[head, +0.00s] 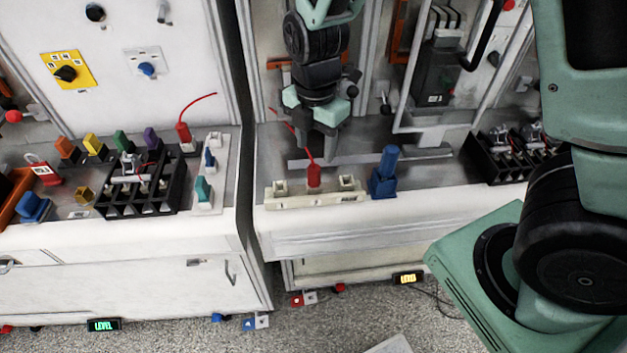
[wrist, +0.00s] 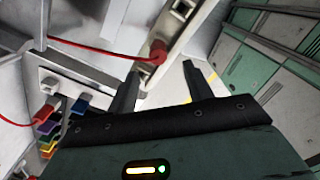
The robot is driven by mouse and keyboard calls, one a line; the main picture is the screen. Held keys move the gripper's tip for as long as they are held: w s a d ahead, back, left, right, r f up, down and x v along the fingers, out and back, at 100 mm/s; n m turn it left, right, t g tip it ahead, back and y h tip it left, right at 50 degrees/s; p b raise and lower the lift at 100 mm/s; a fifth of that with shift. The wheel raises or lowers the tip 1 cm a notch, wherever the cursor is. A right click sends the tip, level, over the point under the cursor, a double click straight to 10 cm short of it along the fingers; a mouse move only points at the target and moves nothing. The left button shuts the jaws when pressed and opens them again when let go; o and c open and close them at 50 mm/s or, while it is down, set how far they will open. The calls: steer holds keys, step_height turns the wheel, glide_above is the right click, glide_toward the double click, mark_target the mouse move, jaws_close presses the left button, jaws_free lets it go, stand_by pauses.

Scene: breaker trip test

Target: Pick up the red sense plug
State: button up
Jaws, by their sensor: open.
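A red sense plug (head: 313,176) stands upright in the middle of a cream holder strip (head: 295,199) on the right-hand bench, its red lead rising from the top. My gripper (head: 317,148) is open and empty. In the head view it points down, just above and behind this plug, and overlaps its lead. In the wrist view the red plug (wrist: 158,52) lies beyond the fingertips, nearer the left finger and not clearly between them. A second red plug (head: 183,132) with a curved red lead stands on the left-hand bench. Whether the fingers touch the lead, I cannot tell.
A blue plug-like part (head: 385,172) stands just right of the holder strip. Black terminal blocks (head: 140,190) and coloured pieces crowd the left bench. A metal-framed door (head: 405,110) and a breaker (head: 437,75) are behind right. A gap separates the two benches.

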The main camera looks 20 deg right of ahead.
mark_target(314, 168)
steer(key=shift+w+a+f+p, duration=0.1)
steer(key=shift+f+p, duration=0.5)
steer(key=shift+f, duration=1.5)
steer(key=shift+w+f+p, duration=0.1)
steer(key=shift+f+p, duration=0.45)
steer(key=shift+f, duration=1.5)
steer(key=c, duration=1.1)
